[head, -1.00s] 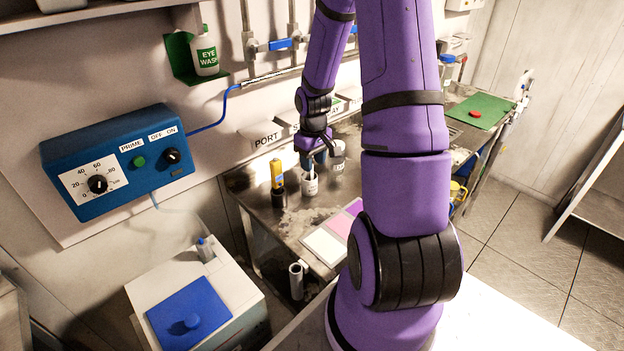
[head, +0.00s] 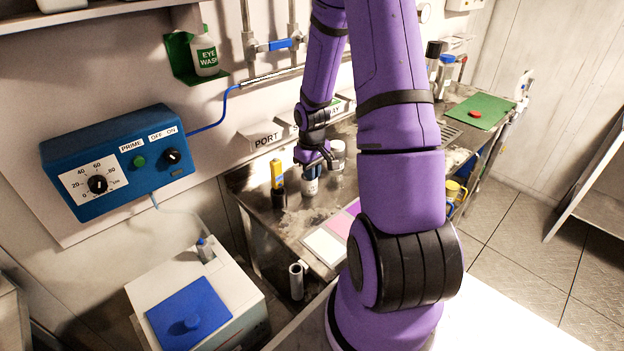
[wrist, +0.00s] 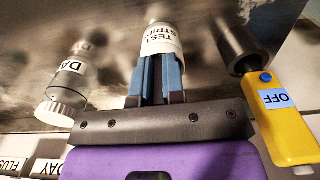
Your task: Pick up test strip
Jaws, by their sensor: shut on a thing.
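A white cup labelled "TEST STRIP" (wrist: 162,40) shows just beyond my fingertips in the wrist view. In the head view the same cup (head: 310,188) stands on the metal bench. My gripper (wrist: 158,68), with blue-grey fingers, is at the mouth of this cup and shut on the test strip. The fingers cover the strip, so I cannot make it out clearly. In the head view my gripper (head: 312,171) points down directly over the cup.
A yellow meter marked "OFF" (wrist: 285,120) stands in a dark holder close on the right in the wrist view. A clear jar with a white lid (wrist: 66,95) is on the left. Coloured pads (head: 325,245) lie at the bench's front edge.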

